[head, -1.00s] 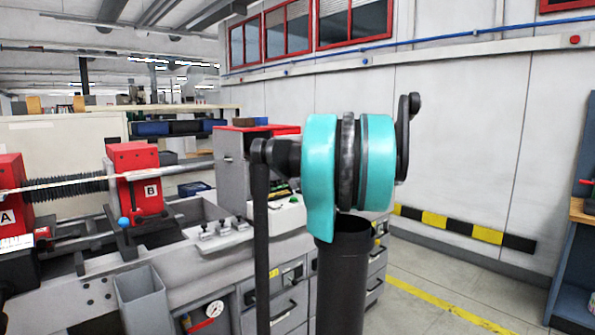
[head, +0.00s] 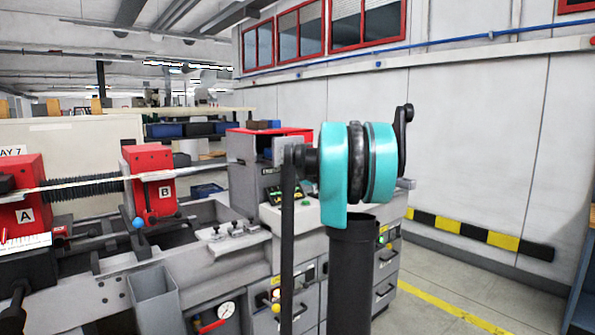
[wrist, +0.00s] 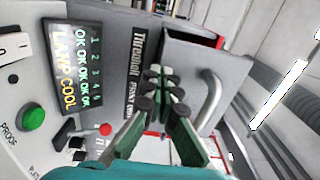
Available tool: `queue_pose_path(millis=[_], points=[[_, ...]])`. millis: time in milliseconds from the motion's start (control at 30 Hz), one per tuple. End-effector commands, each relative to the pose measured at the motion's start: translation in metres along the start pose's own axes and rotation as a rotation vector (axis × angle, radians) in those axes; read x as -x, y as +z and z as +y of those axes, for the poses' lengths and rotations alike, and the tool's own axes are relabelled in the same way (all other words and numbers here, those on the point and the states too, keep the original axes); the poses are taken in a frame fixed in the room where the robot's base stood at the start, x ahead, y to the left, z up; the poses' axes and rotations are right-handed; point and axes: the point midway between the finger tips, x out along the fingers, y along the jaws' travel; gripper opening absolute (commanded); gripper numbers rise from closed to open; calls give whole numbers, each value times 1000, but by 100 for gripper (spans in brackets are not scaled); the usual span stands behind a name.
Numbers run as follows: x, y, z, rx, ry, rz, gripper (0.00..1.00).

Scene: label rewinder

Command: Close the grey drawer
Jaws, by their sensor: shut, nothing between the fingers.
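In the wrist view, a grey box-like drawer (wrist: 187,50) with a curved grey bar handle (wrist: 212,98) stands beside the lettered print unit panel (wrist: 135,60). It looks pulled out, but I cannot tell how far. My gripper (wrist: 160,76) has green fingers with dark pads, shut and empty. Its tips appear in front of the drawer, to the left of the handle; I cannot tell whether they touch it.
A control panel with a display (wrist: 77,70) and a green button (wrist: 32,117) is left of the gripper. The machine has red blocks (head: 150,180), a gauge (head: 226,310) and lower drawers (head: 386,290). Open floor (head: 450,290) lies to the right, before the wall.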

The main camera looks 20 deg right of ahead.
Motion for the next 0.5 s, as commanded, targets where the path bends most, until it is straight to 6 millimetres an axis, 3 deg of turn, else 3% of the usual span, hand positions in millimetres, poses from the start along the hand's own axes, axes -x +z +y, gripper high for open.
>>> queue_pose_path(millis=[200, 500], points=[[-45, 0, 0, 0, 0, -2, 0], [-77, 0, 0, 0, 0, 0, 0]])
